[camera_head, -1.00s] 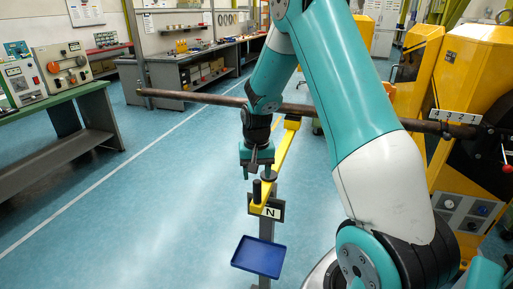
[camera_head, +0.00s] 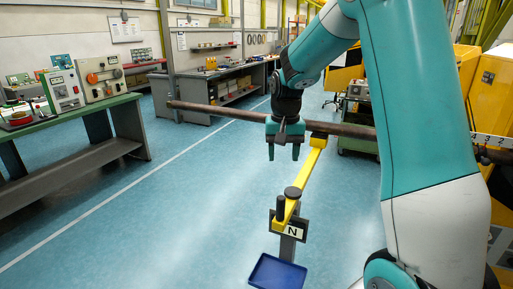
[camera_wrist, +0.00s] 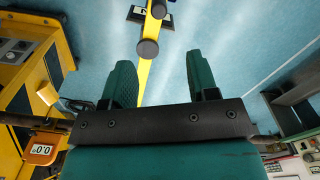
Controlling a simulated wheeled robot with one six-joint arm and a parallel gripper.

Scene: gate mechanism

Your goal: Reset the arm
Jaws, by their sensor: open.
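My gripper (camera_head: 284,152) is open and empty, pointing down in the head view, with its two teal fingers apart. It is near the brown horizontal bar (camera_head: 225,110), which runs behind it. Below and slightly right of it stands a yellow lever (camera_head: 307,170) with a black upright knob (camera_head: 281,208) at its near end, mounted on a post with an "N" plate (camera_head: 292,230). In the wrist view the open fingers (camera_wrist: 158,75) frame the floor, and the yellow lever (camera_wrist: 155,25) lies beyond them. The fingers do not touch the lever.
A blue tray (camera_head: 278,272) sits low on the post. Yellow machines (camera_head: 490,90) stand at the right. A green-topped workbench (camera_head: 70,125) with control boxes stands at the left.

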